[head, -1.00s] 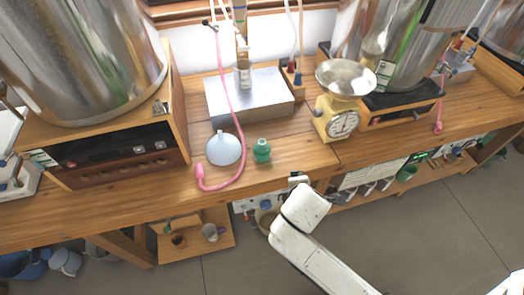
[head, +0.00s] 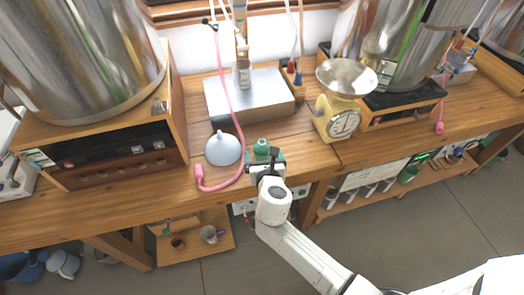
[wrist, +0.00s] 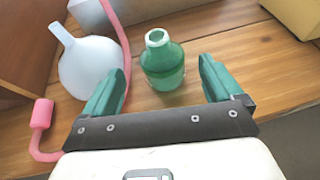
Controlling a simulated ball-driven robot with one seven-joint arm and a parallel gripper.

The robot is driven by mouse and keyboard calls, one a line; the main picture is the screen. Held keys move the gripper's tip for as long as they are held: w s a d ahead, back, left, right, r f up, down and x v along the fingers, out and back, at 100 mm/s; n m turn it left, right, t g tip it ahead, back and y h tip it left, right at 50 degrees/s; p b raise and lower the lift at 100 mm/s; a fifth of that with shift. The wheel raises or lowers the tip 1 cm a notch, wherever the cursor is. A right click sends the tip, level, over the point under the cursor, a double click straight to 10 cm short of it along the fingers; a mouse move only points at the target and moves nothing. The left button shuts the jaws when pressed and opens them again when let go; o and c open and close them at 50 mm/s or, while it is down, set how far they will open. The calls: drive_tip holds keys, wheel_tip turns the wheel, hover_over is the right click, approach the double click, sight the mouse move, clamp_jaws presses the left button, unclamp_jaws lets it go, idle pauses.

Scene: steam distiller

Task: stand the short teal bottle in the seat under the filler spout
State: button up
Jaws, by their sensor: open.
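The short teal bottle (head: 262,147) stands upright on the wooden bench, and it also shows in the wrist view (wrist: 163,62). My gripper (head: 265,160) is open, with its teal fingers spread just in front of the bottle. In the wrist view the bottle is centred between and a little beyond the fingertips (wrist: 157,75), apart from both. The filler spout (head: 240,48) appears to be the upright assembly over the metal box (head: 262,98) at the back. I cannot make out the seat clearly; a small pale container stands below the spout.
A yellow scale (head: 338,118) stands to the right. Bare bench lies between bottle and scale.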

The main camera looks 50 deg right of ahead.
sight(263, 151)
drive_tip(key=x, duration=0.5)
drive_tip(key=shift+w+d+f, duration=0.1)
drive_tip(key=shift+d, duration=0.25)
drive_tip(key=c, duration=1.2)
